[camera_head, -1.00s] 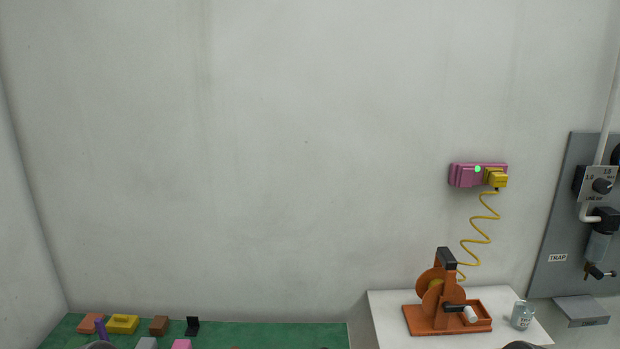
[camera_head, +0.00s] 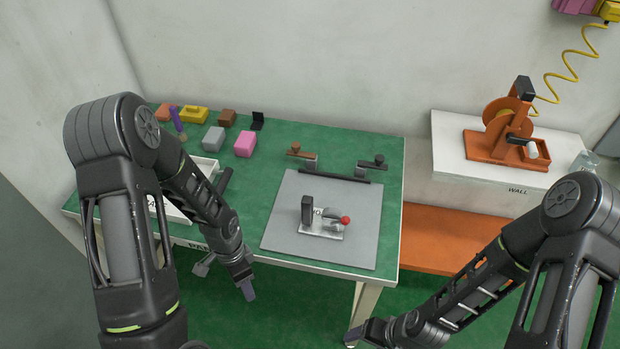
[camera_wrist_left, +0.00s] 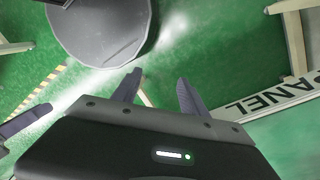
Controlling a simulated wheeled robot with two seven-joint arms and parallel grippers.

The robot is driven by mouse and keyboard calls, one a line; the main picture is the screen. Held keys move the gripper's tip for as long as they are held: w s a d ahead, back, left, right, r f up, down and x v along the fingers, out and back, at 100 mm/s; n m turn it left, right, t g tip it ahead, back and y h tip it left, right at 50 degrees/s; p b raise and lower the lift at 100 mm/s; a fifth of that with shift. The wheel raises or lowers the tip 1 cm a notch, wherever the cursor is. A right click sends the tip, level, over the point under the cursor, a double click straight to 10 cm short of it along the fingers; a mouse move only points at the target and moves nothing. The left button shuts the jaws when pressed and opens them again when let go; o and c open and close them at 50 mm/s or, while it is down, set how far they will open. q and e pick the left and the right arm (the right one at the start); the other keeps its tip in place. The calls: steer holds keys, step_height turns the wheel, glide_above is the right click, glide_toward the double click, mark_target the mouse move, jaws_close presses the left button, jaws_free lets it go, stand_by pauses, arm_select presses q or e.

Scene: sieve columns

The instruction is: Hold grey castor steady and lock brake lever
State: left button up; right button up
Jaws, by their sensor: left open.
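A small fixture (camera_head: 322,222) stands on the grey mat (camera_head: 365,250) on the green table. It has a pale base plate, a dark upright post, a grey rounded part and a red ball (camera_head: 345,219). The grey part may be the castor and the red ball the lever's end; I cannot tell for sure. My left gripper (camera_head: 247,286) points down in front of the table's front edge, left of the fixture and apart from it. The left wrist view shows its fingers (camera_wrist_left: 158,88) apart and empty. My right gripper (camera_head: 354,335) is low at the bottom, away from the table; its jaws are unclear.
Two knobbed levers, brown (camera_head: 301,152) and dark (camera_head: 372,164), stand behind the mat by a black bar (camera_head: 334,176). Coloured blocks (camera_head: 243,144) lie at the back left. A white tray (camera_head: 190,190) is on the left. An orange crank device (camera_head: 503,132) stands on a white shelf.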

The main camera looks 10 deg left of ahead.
arm_select(q)
steer(key=w+a+r+m+g+y, duration=0.1)
steer(key=w+a+r+m+y, duration=0.2)
steer(key=a, duration=0.4)
steer(key=a+r+m+y, duration=0.1)
steer(key=a+r+m, duration=0.1)
steer(key=a+r, duration=0.5)
steer(key=shift+m, duration=0.7)
steer(key=w, duration=0.2)
steer(key=w+d+r, duration=0.1)
steer(key=w, duration=0.1)
steer(key=shift+w+d, duration=0.1)
steer(key=w+d+r+m+t+h, duration=0.1)
steer(key=w+d+r, duration=0.1)
steer(key=w+d, duration=0.35)
steer(key=w+d+r+t, duration=0.1)
steer(key=w+d+r, duration=0.2)
steer(key=d, duration=0.5)
steer(key=m+h, duration=0.2)
glide_toward(310, 211)
steer(key=shift+w, duration=0.55)
steer(key=shift+a, duration=0.1)
step_height(310, 211, down, 12)
